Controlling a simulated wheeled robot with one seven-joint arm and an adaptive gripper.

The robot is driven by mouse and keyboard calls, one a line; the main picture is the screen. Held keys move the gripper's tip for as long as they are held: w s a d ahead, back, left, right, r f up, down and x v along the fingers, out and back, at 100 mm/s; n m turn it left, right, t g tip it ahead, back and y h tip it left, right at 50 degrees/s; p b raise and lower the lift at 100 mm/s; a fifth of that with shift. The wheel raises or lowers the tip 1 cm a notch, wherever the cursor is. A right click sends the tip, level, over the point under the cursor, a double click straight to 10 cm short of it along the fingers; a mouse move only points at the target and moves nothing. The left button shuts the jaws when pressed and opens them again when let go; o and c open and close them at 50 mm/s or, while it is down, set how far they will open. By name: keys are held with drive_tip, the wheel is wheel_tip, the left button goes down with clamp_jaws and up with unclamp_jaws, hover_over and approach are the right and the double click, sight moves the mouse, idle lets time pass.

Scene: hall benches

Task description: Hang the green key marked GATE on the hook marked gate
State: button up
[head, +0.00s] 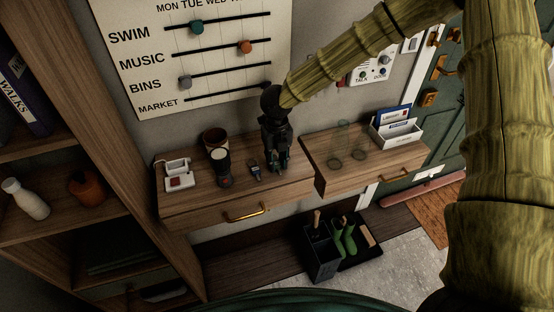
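My gripper (276,168) is dark and points down just above the wooden wall shelf with a drawer. Its fingers are small and dark here, so I cannot tell whether they are open or shut. A small greenish patch shows at the fingers; I cannot tell whether it is the green key. A small dark key-like item with a bluish part (255,171) lies on the shelf just left of the gripper. Its marking is too small to read. No hook marked gate can be made out in the head view.
The right shelf (350,181) holds clear glasses (335,156) and a white letter holder (396,136). A slider board (215,50) hangs behind.

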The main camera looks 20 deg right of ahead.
clamp_jaws()
drive_tip(key=shift+r+p, duration=3.45)
drive_tip(key=shift+r, duration=0.55)
